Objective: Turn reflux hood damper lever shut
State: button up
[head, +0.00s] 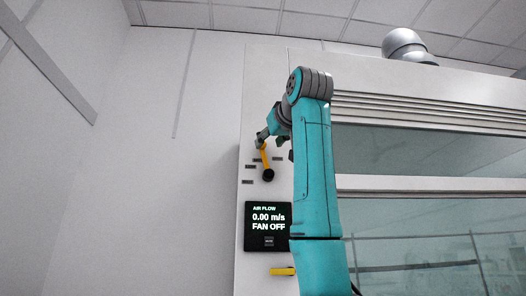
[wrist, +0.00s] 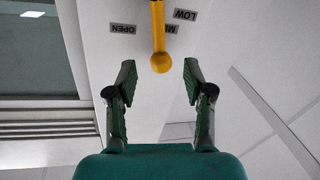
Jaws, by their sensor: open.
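The damper lever (head: 264,157) is a yellow bar on the hood's side panel, rising from a dark round pivot (head: 268,175) and leaning slightly left. In the wrist view the lever (wrist: 158,30) ends in a round knob and partly covers the MID label (wrist: 171,28); the OPEN label (wrist: 123,29) and LOW label (wrist: 185,15) lie either side. My gripper (wrist: 159,80) is open, its fingers on either side of the line of the lever, with the knob near the fingertips and no contact visible. In the head view my gripper (head: 262,138) is at the lever's upper end.
Below the lever, a black display (head: 268,226) reads 0.00 m/s and FAN OFF. A second yellow handle (head: 283,271) sits under it, partly behind my arm. The hood's glass sash (head: 430,225) is to the right. The white wall (head: 180,160) on the left is bare.

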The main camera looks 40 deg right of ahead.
aim_at(263, 150)
jog(key=shift+x, duration=3.05)
grip_shut()
